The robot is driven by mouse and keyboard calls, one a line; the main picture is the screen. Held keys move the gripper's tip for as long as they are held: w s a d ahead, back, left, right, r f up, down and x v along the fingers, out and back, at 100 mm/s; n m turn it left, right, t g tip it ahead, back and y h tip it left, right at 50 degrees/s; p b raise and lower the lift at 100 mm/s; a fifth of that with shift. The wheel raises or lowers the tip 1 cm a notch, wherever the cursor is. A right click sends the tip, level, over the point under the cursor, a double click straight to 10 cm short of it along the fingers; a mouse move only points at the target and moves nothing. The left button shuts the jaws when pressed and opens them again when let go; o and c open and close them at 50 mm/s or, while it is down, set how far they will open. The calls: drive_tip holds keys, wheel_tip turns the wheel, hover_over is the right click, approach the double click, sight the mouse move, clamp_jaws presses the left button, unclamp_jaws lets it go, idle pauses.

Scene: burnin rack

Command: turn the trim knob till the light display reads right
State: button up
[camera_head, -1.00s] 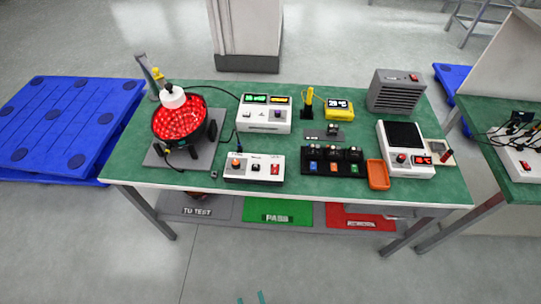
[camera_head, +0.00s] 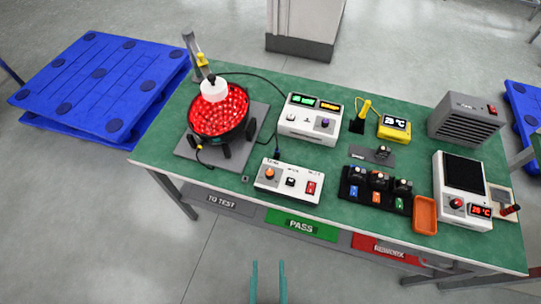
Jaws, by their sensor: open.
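A white control box (camera_head: 289,181) near the table's front edge carries an orange knob (camera_head: 270,173), a small black control (camera_head: 291,181) and a red switch (camera_head: 311,187). Its labels are too small to read, so I cannot tell for certain which control is the trim knob. Behind it, a white instrument (camera_head: 309,131) has a green display (camera_head: 303,99), a yellow display (camera_head: 330,106) and a dark purple knob (camera_head: 325,124). A round bowl glowing red (camera_head: 232,120) stands to the left. My gripper (camera_head: 268,264) shows two teal fingertips, apart and empty, in front of the table, touching nothing.
Shelf areas marked TO TEST (camera_head: 222,202), PASS (camera_head: 302,225) and REWORK (camera_head: 391,249) lie below the green tabletop (camera_head: 165,150). The floor in front is clear.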

drive_tip(key=w+a+r+n+t+y, duration=0.1)
drive_tip(key=w+a+r, duration=0.35)
drive_tip(key=w, duration=0.45)
drive_tip(key=w+a+r+n+t+y, duration=0.1)
drive_tip(key=w+a+r+y, duration=0.3)
drive_tip(key=w, duration=0.6)
drive_tip(key=w+a+r+n+t+h, duration=0.1)
drive_tip(key=w+a+r+t, duration=0.15)
drive_tip(key=w+a, duration=0.5)
drive_tip(key=w+a+r+n+g+y, duration=0.35)
drive_tip(key=a+r+n+y, duration=0.25)
drive_tip(key=r+n, duration=0.2)
drive_tip(key=w+a+r+n+g+y, duration=0.3)
drive_tip(key=w+a+r+n+y, duration=0.25)
drive_tip(key=r+n, duration=0.3)
drive_tip(key=n+g+h, duration=1.4)
drive_tip(key=n+h, duration=0.1)
drive_tip(key=n, duration=0.3)
approach(270, 173)
drive_tip(key=shift+t, duration=0.3)
drive_tip(key=f, duration=0.8)
drive_tip(key=shift+s+a+f, duration=0.1)
drive_tip(key=shift+s+f, duration=0.05)
drive_tip(key=shift+s, duration=0.15)
